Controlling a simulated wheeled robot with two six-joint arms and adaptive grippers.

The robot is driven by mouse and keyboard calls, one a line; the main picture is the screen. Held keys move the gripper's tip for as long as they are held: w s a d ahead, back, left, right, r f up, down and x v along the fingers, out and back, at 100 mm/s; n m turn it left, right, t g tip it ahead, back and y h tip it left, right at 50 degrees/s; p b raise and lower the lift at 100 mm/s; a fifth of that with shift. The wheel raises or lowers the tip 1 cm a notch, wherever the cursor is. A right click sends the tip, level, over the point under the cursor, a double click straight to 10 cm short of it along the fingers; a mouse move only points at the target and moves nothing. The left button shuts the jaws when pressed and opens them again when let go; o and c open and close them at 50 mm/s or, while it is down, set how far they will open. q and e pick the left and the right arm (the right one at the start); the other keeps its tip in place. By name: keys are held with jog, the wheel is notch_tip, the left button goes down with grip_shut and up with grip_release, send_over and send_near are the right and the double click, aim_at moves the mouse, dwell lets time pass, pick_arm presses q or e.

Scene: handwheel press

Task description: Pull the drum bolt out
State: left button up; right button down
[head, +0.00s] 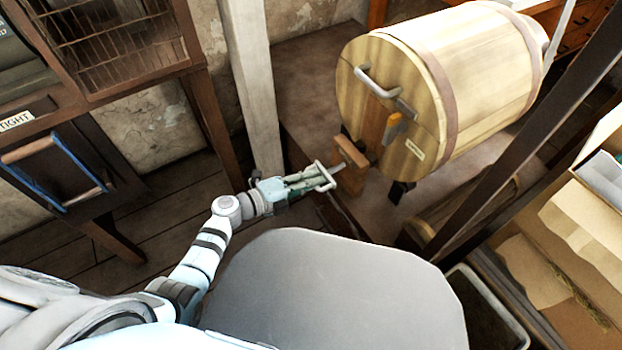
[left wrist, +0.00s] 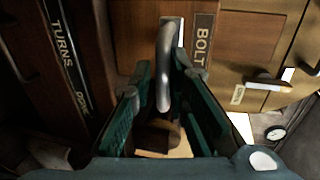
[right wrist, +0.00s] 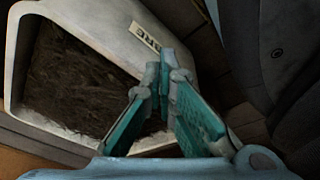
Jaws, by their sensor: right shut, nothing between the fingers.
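The wooden drum (head: 470,65) lies on its side at the upper right in the head view, its round end facing me. The bolt is a metal rod through a wooden block (head: 350,157), with a grey loop handle (head: 325,176) at its near end. In the left wrist view the handle (left wrist: 165,68) stands between my green fingers, beside a "BOLT" label (left wrist: 204,40). The bolt's far end is hidden. My right gripper (right wrist: 168,65) is shut and empty, above a pale bin (right wrist: 108,22).
A dark cabinet with a blue-framed handle (head: 55,165) and a "TIGHT" label stands at left. A pale post (head: 250,80) rises behind my left arm. A dark slanted beam (head: 510,130) and boxes (head: 590,235) crowd the right. Bare floor lies at lower left.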

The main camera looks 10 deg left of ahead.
pick_arm(q)
jog(key=shift+o, duration=0.8)
jog(key=v, duration=1.2)
pick_arm(e)
jog(key=shift+a, duration=0.2)
